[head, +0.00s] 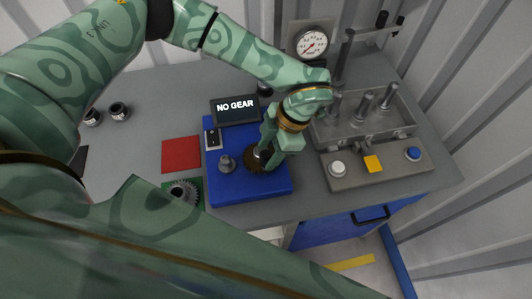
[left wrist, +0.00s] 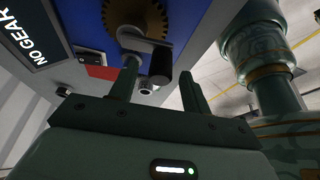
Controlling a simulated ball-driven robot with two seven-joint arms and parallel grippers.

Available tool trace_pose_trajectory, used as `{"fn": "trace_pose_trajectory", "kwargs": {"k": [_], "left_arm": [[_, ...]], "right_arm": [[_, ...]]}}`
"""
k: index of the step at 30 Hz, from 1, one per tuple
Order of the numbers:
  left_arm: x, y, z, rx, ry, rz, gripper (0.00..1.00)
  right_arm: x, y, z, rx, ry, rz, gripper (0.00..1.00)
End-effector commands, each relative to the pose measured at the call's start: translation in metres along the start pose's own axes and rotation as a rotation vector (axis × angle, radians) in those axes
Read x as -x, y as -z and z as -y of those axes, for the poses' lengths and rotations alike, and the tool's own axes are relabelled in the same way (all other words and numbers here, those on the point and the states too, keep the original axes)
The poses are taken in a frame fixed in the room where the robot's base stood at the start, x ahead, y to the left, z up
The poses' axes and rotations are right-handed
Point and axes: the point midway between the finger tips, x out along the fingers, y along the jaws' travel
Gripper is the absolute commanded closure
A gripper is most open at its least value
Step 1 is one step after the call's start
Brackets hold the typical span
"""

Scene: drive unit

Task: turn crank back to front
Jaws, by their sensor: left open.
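The blue drive unit (head: 250,190) sits on the grey table, with a display reading "NO GEAR" (head: 235,108) at its back. A brown toothed gear (head: 252,160) lies on its top, partly hidden by my left gripper. In the left wrist view the gear (left wrist: 140,14) carries a grey crank arm (left wrist: 140,39) with a dark handle (left wrist: 160,66). My left gripper (head: 267,150) is open at the crank. Its two fingers (left wrist: 160,72) show on either side of the handle; I cannot tell whether they touch it. My right gripper is not in view.
A red square (head: 181,153) and a grey gear on a green square (head: 183,192) lie left of the unit. A grey peg (head: 227,163) stands on the unit. Right are a lever box (head: 365,120), a button panel (head: 375,168) and a pressure gauge (head: 312,43).

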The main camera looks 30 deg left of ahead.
Motion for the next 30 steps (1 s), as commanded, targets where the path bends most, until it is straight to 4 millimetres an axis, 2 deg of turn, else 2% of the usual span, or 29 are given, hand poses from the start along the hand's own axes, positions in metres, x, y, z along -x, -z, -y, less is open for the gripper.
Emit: {"fn": "trace_pose_trajectory", "kwargs": {"k": [9,15,21,30], "left_arm": [[0.086,-0.001,-0.001,0.001,-0.004,0.004,0.52],[0.125,0.0,-0.001,0.001,-0.002,0.002,0.52],[0.139,0.0,0.0,0.001,-0.001,0.001,0.52],[0.14,0.0,-0.001,0.0,-0.001,0.001,0.52]], "right_arm": [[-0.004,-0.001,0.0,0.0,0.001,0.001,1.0],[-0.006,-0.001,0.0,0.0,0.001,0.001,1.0],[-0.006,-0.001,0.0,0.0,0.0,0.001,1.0],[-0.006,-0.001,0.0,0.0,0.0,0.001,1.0]]}}
